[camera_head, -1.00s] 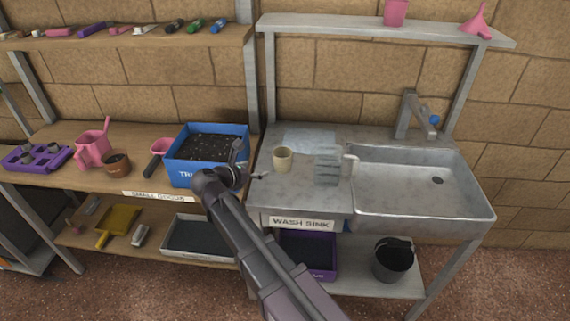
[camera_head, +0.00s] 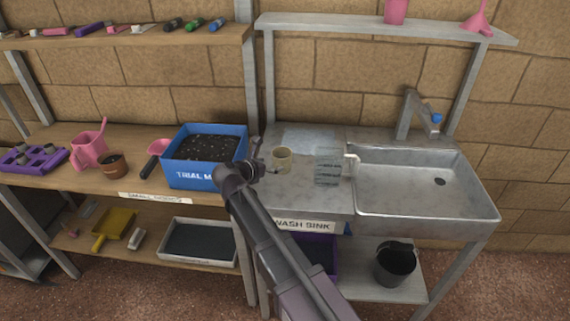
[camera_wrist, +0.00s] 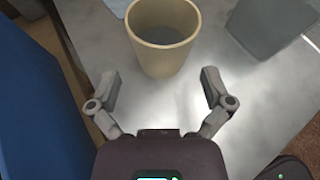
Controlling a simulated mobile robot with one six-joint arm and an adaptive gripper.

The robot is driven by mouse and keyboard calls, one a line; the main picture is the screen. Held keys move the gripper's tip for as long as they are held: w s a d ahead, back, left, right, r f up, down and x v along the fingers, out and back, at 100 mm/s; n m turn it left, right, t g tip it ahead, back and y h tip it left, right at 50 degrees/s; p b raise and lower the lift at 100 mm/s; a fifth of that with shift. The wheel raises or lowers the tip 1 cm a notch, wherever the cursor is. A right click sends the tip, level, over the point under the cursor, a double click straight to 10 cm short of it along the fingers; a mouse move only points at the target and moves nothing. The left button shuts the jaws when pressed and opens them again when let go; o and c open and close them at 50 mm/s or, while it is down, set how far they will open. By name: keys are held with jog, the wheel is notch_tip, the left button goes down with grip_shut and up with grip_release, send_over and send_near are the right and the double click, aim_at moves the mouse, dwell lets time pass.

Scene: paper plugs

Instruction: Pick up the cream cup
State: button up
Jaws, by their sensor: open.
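The cream cup (camera_head: 282,159) stands upright on the metal counter to the left of the sink. In the wrist view the cup (camera_wrist: 163,50) is at the top centre, just beyond the fingertips. My gripper (camera_wrist: 160,85) is open, its two fingers spread to either side and short of the cup, with nothing between them. In the head view my gripper (camera_head: 262,165) is just left of the cup, beside the right side of the blue tub.
A blue tub of dark soil (camera_head: 205,157) stands close on the left. A shelf (camera_head: 385,30) runs above the counter.

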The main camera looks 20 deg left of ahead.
aim_at(276, 164)
jog(key=shift+b+x, duration=1.15)
jog(key=shift+x, duration=1.45)
jog(key=shift+d+f, duration=0.1)
jog(key=shift+f, duration=0.05)
jog(key=shift+s, duration=0.1)
jog(key=c, duration=1)
